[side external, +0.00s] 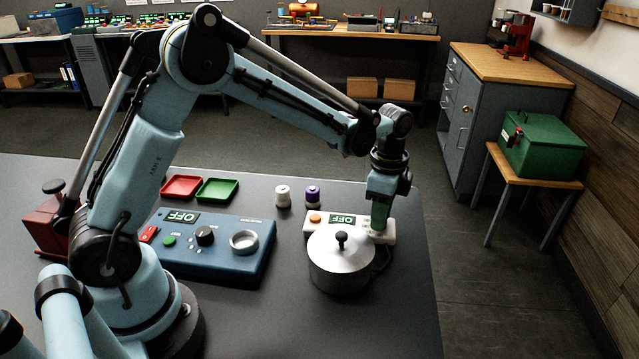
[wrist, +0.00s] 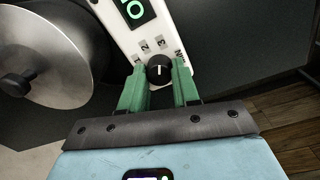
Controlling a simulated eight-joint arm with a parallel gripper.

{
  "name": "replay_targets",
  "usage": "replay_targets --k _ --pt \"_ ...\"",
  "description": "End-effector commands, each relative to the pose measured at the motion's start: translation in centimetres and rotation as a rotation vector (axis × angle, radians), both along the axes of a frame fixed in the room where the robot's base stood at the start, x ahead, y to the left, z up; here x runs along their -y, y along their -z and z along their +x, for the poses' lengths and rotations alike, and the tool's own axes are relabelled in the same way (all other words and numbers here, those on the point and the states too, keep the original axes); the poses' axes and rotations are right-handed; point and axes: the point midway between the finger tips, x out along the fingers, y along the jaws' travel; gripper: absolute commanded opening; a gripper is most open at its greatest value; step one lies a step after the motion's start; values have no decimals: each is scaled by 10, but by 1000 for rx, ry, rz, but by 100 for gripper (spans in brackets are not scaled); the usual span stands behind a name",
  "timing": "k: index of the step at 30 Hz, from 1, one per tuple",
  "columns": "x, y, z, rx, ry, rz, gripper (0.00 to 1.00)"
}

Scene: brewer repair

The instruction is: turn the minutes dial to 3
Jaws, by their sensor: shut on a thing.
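The minutes dial (wrist: 159,70) is a small black knob with a white pointer line, on a white panel (wrist: 124,32). The digits 1, 2 and 3 are printed beside it. In the wrist view the line runs roughly up and down the picture, with the 3 about above it; I cannot tell exactly which mark it meets. My gripper (wrist: 158,77) is shut on the dial, one green finger on each side. In the side view my gripper (side external: 379,222) points down at the right end of the white unit (side external: 311,232) and hides the dial.
A silver lidded pot (side external: 341,265) stands close in front of the white unit. A blue control box (side external: 215,262) reading OFF is to the left. A white (side external: 283,197) and a purple canister (side external: 312,197), and red (side external: 181,187) and green trays (side external: 217,189), stand behind.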

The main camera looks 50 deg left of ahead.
Motion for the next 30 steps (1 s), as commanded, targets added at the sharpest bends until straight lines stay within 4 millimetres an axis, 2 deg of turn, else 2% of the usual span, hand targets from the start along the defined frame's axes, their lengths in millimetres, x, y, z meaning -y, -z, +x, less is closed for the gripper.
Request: replay_targets --k 20,21,25,30 --pt "0 0 0 1 57 -1 0" --pt "0 0 0 1 57 -1 37" --pt "0 0 0 1 57 -1 56" --pt "0 0 0 0 56 0 56"
